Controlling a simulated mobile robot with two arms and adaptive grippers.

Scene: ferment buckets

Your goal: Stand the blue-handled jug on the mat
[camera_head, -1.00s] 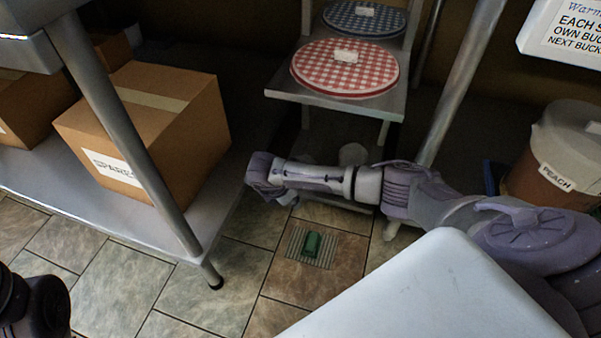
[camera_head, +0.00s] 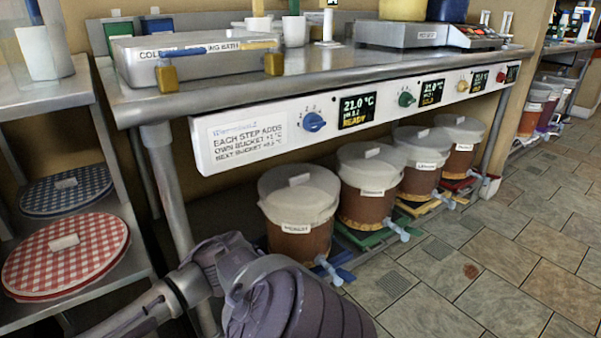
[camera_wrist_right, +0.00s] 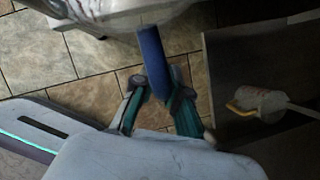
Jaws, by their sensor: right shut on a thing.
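In the right wrist view, my right gripper (camera_wrist_right: 158,95) is shut on the blue handle (camera_wrist_right: 152,52) of the jug. A pale rounded body (camera_wrist_right: 120,14), cut off by the top edge, adjoins the handle; its full shape and tilt do not show. My left gripper is not in view.
Lidded buckets (camera_head: 300,195) with taps stand in a row under the steel bench (camera_head: 230,85). Left is a rack with checked discs (camera_head: 66,255). A white container with a yellow handle (camera_wrist_right: 262,103) lies right in the wrist view. The tiled floor (camera_head: 500,255) is mostly clear at right.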

